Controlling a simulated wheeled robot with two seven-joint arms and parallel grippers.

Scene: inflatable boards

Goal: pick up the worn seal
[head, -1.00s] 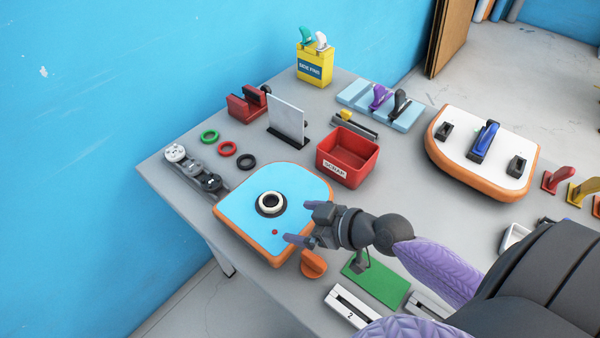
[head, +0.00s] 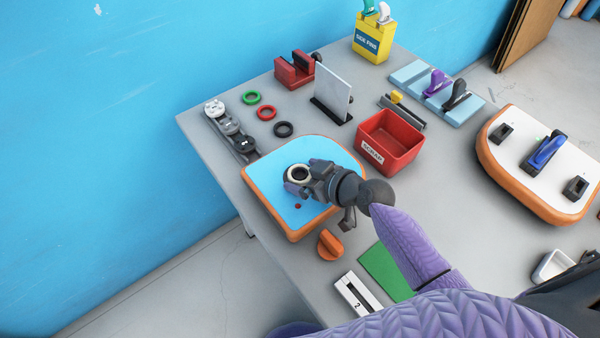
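A blue-topped board with orange sides (head: 331,150) lies on the table. A cream ring in a dark round valve (head: 298,173) sits on it and looks like the worn seal, though I cannot read any wear on it. My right gripper (head: 306,178) is over the board at the valve. Its fingers look apart, one at the ring's right and one at its lower left, and partly hide the valve. I cannot tell whether they touch the ring. My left gripper is not in view.
Green (head: 252,98), red (head: 266,113) and black (head: 284,129) rings lie behind the board. A red SCRAP bin (head: 390,142) stands right of it. An orange knob (head: 330,244) is in front. A white board (head: 505,150) lies at the right.

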